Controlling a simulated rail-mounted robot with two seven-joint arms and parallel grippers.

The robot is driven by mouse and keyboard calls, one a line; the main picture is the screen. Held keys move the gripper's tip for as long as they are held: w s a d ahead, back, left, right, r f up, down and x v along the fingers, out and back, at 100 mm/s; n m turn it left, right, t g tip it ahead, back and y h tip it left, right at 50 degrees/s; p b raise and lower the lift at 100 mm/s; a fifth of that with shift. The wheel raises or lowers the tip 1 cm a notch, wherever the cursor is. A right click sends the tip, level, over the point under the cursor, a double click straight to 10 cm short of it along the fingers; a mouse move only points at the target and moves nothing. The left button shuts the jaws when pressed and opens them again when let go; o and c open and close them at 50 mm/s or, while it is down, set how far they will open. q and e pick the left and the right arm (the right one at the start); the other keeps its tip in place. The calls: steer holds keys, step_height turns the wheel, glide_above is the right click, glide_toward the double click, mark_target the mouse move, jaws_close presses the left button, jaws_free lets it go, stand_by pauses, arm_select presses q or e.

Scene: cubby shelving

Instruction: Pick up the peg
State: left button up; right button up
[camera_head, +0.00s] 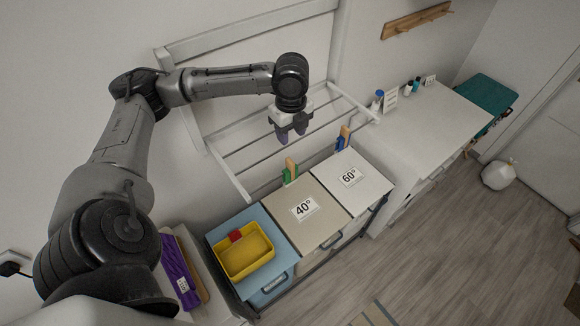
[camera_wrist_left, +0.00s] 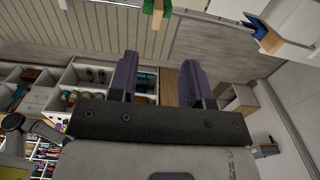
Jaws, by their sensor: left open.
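My left gripper (camera_head: 290,134) hangs open and empty in front of the white wall rack, above the back of the hampers. Its two purple fingers stand apart in the left wrist view (camera_wrist_left: 157,84), with nothing between them. A green and wood-coloured peg-like piece (camera_head: 290,171) stands upright at the back edge of the 40° hamper, below the gripper. A blue and wood-coloured piece (camera_head: 343,138) stands at the back of the 60° hamper, below and right of the gripper. I cannot tell which piece is the peg. A wood-and-green piece (camera_wrist_left: 262,36) shows in the wrist view. My right gripper is out of view.
The 40° hamper lid (camera_head: 316,224) and 60° hamper lid (camera_head: 364,187) are shut. A yellow tray (camera_head: 244,262) with a red item (camera_head: 236,236) sits on the blue hamper at left. The white rack bars (camera_head: 240,137) are close behind the gripper. A white counter (camera_head: 425,133) stands right.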

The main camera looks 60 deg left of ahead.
mark_target(290, 161)
arm_select(q)
step_height(290, 161, down, 7)
steer(key=shift+p, duration=0.3)
steer(key=shift+s+d+f+p, duration=0.15)
steer(key=shift+f+p, duration=0.2)
steer(key=shift+f, duration=0.95)
steer(key=shift+s+d+f+p, duration=0.1)
steer(key=shift+f+p, duration=0.25)
steer(key=shift+f, duration=0.95)
steer(key=shift+c, duration=0.4)
jaws_close()
